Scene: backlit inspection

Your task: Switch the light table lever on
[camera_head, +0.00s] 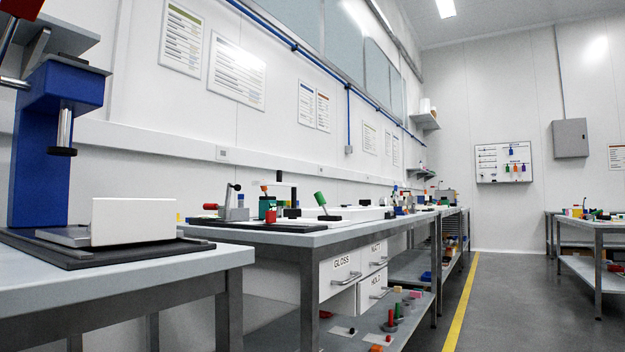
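A lever with a green grip (320,199) stands on the middle bench, its grip leaning up to the left from a small dark base. Right behind it lies a low, flat white panel (352,213) that looks like the light table. I cannot tell from here whether it is lit. Neither of my grippers shows in the head view.
The middle bench (290,238) also holds a toggle clamp with a red grip (210,206). A nearer bench (120,283) at left carries a blue press (42,150) and a white block (133,221). Floor beyond the yellow line (462,300) is clear.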

